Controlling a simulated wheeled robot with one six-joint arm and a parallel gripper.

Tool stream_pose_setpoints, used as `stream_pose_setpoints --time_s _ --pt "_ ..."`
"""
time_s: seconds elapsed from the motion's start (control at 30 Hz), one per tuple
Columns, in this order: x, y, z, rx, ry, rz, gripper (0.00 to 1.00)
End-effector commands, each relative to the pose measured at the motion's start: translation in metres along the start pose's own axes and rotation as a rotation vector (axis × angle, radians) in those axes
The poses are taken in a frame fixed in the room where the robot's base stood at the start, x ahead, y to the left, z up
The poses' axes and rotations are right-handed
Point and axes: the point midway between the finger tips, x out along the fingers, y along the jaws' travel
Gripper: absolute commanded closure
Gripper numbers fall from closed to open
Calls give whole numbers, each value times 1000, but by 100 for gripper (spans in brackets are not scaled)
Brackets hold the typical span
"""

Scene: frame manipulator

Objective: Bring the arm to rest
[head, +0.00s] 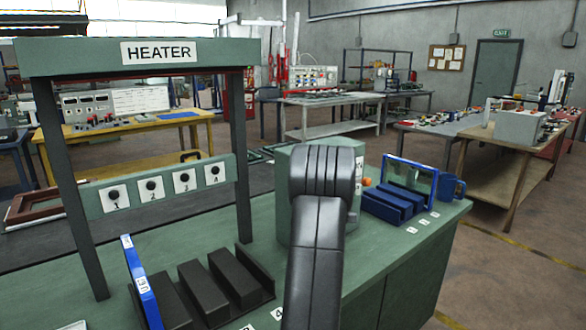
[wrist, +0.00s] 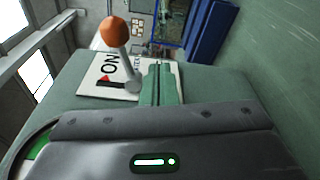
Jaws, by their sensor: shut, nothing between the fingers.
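My arm (head: 318,225) rises from the bottom of the head view, bent at a dark joint in front of a green box (head: 293,190). It hides much of that box, and my gripper is hidden in the head view. In the wrist view my gripper (wrist: 158,66) shows narrow greenish fingers, shut and empty. A grey lever with an orange knob (wrist: 115,32) stands just left of the fingers, by a white ON label (wrist: 108,72). I cannot tell whether they touch. The knob also shows in the head view (head: 366,181), right of my arm.
The green bench carries a HEATER frame (head: 160,52) with numbered knobs at left. A black slotted holder (head: 205,290) with a blue-edged frame (head: 142,283) stands below it. A blue rack (head: 392,203) and a blue-framed pane (head: 410,178) stand right of my arm.

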Motion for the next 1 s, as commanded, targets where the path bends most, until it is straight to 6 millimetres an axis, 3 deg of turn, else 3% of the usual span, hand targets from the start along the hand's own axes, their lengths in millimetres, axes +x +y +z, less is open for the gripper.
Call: stream_pose_setpoints --time_s 0.2,0.4,0.67,1.0 --pt "-40 -2 -1 3 3 1 100" --pt "-62 -1 -1 2 1 1 100" --pt "-69 -1 0 1 1 -1 100" --pt "-61 0 0 1 -1 -1 100"
